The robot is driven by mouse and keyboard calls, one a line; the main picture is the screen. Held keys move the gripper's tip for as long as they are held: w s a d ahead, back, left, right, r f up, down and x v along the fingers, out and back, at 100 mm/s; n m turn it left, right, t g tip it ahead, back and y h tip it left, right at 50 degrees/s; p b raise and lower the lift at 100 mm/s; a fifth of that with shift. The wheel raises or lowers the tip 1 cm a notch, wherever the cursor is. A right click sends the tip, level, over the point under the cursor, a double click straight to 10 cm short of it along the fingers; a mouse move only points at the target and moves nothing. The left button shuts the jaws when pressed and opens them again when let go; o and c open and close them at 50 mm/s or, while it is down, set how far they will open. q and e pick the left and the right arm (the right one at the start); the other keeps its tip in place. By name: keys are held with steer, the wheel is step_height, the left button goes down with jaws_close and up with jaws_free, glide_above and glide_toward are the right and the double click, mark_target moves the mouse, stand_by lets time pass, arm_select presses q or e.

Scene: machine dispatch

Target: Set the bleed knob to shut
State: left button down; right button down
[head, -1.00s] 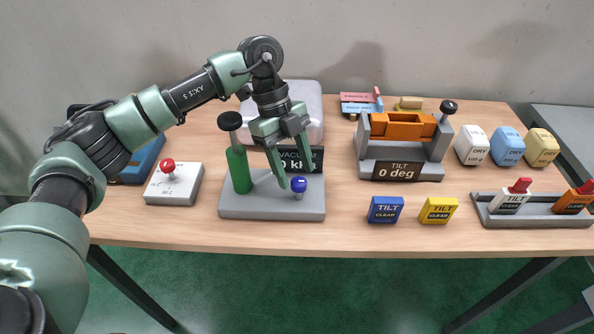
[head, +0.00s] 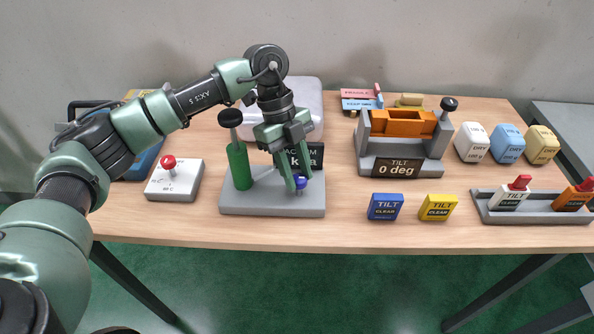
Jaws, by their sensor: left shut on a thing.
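The bleed knob is the small blue knob (head: 300,181) on the front right of a grey vacuum pump base (head: 270,209). A green pump cylinder (head: 238,165) with a black top stands at the left of that base. My left gripper (head: 296,183) reaches down from above and is shut on the blue knob, its fingers partly hiding it. Behind it, the vacuum display (head: 312,158) is partly covered by the gripper, so its reading cannot be made out in full. My right gripper is not in view.
A white box with a red-knobbed lever (head: 174,181) stands to the left. The tilt stand (head: 402,166) reads 0 deg at the right. Blue (head: 385,206) and yellow (head: 438,207) tilt tags lie near the front edge.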

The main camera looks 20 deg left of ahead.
arm_select(q)
steer(key=m, duration=0.2)
steer(key=m+g+y+b, duration=0.1)
steer(key=m, duration=0.2)
steer(key=shift+w+d, duration=0.15)
steer(key=m+y, duration=0.1)
steer(key=m, duration=0.1)
steer(key=m+g+y+b, duration=0.1)
steer(key=m, duration=0.2)
steer(key=shift+d+m+b, duration=0.15)
steer(key=shift+m+b, duration=0.15)
steer(key=m+y, duration=0.1)
steer(key=m, duration=0.1)
steer(key=shift+m+b, duration=0.3)
steer(key=shift+m, duration=0.1)
steer(key=shift+d+r+m+y, duration=0.1)
steer(key=shift+m+y, duration=0.8)
steer(key=shift+m, duration=1.1)
steer(key=c, duration=1)
jaws_free()
steer(key=shift+c, duration=0.2)
steer(key=v, duration=0.7)
steer(key=shift+d+r, duration=0.2)
steer(key=shift+r, duration=0.15)
